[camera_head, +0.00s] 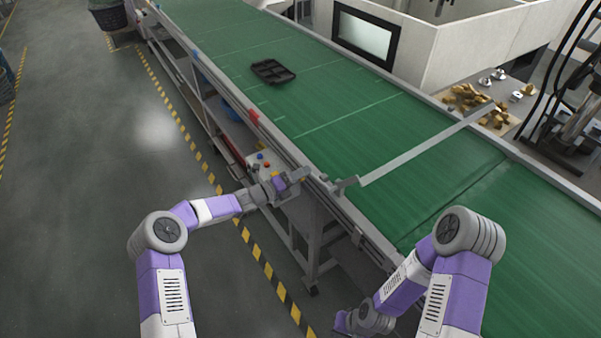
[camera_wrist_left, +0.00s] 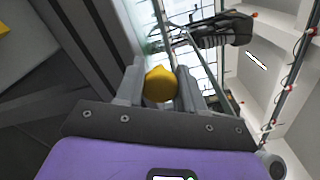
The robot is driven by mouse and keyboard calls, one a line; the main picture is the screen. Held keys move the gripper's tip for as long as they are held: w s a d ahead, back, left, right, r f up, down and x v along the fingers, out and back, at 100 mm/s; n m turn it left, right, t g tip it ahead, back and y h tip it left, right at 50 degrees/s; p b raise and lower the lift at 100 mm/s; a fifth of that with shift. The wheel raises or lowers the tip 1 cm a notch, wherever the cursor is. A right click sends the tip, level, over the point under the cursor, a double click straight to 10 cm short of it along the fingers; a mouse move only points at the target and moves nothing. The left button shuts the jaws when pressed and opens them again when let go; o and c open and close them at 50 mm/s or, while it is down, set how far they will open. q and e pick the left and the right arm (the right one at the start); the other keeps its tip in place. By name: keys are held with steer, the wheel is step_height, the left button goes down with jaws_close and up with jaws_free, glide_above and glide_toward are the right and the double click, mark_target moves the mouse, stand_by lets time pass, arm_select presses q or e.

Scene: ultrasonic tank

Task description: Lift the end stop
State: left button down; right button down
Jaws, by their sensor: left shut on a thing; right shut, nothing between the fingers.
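The end stop (camera_head: 425,146) is a long grey bar lying across the green conveyor, with a bracket (camera_head: 346,183) at its near end by the belt's edge. My left gripper (camera_head: 304,173) is at the conveyor's near side rail, left of that bracket. In the left wrist view it is shut on a yellow knob (camera_wrist_left: 160,84) between its two grey fingers. I cannot tell from the views how the knob joins the bar. My right gripper (camera_head: 342,322) is low at the bottom of the head view, shut, empty and away from the conveyor.
A black divided tray (camera_head: 273,71) lies on the green belt (camera_head: 340,80) further up. A control box with coloured buttons (camera_head: 262,162) is beside my left gripper. Brass-coloured parts (camera_head: 468,98) lie on a table beyond the belt.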

arm_select(q)
steer(key=shift+a+f, duration=0.15)
steer(key=shift+a, duration=0.05)
steer(key=c, duration=0.8)
jaws_free()
steer(key=shift+w, duration=0.1)
steer(key=shift+o, duration=0.2)
steer(key=shift+d, duration=0.1)
steer(key=v, duration=0.7)
steer(key=shift+s+a+p, duration=0.25)
steer(key=shift+p, duration=0.05)
